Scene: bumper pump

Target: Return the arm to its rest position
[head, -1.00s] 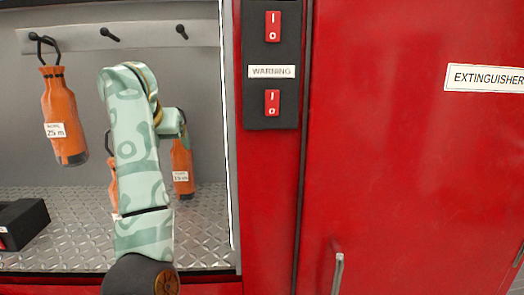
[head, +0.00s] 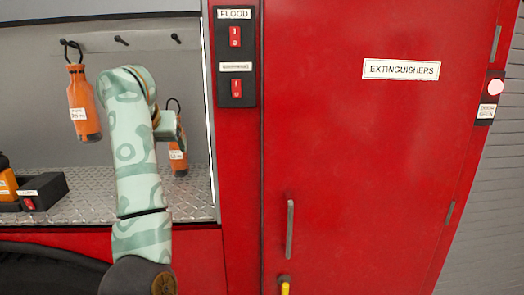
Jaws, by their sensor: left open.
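My left arm rises from the bottom of the head view in pale green camouflage, bends at the top and points away toward the open compartment. My left gripper (head: 180,137) is mostly hidden behind the arm and is open. An orange bottle (head: 178,163) with a dark loop shows just right of the arm, near the compartment floor; whether the gripper touches it cannot be told. My right gripper is not in view.
Another orange bottle (head: 83,103) hangs from a hook at left. A dark box (head: 42,191) sits on the metal floor (head: 90,205). A switch panel (head: 236,57) and a red door (head: 345,150) with a vertical handle (head: 290,228) stand to the right.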

